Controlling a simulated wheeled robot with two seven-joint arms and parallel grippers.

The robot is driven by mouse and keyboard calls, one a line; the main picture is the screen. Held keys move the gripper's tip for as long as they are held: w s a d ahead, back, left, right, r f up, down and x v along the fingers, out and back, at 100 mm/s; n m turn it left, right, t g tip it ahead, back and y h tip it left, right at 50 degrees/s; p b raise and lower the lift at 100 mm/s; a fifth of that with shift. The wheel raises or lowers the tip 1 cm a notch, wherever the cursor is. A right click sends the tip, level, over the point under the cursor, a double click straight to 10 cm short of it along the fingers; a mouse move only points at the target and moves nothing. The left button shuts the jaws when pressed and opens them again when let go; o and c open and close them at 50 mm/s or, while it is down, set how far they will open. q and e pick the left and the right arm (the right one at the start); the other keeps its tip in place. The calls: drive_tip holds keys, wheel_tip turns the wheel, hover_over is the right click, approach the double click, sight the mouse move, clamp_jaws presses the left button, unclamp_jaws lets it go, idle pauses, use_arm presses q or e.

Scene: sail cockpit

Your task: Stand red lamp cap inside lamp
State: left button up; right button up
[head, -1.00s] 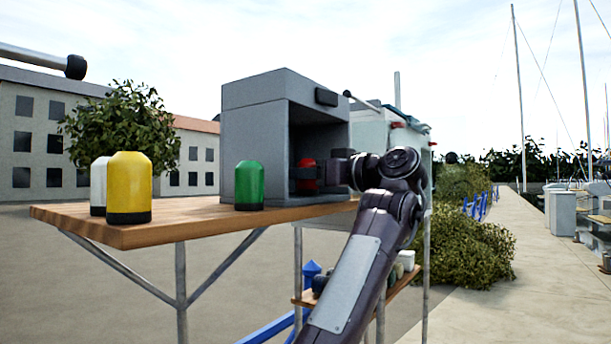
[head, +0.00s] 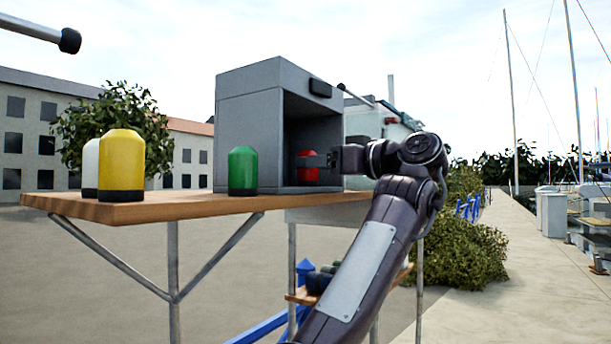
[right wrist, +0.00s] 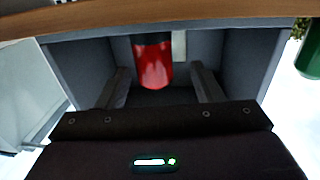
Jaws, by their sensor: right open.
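The red lamp cap (head: 307,167) stands upright inside the grey open-fronted lamp box (head: 248,130), on its floor. In the right wrist view, which is upside down, the red cap (right wrist: 152,62) shows between and a little beyond the two fingers, with gaps on both sides. My right gripper (head: 318,161) is open and reaches into the box from the right. In the head view a finger passes in front of the cap. My left gripper is not in view.
A green cap (head: 243,171) stands just left of the opening. A yellow cap (head: 121,165) and a white cap (head: 91,166) stand at the left end of the wooden shelf (head: 165,205). A grey rod (head: 30,27) with a dark end hangs at upper left.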

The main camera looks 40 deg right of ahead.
drive_tip(key=b+v, duration=0.2)
drive_tip(key=v, duration=0.5)
drive_tip(key=shift+s+d+b, duration=0.2)
drive_tip(key=shift+s+b, duration=0.1)
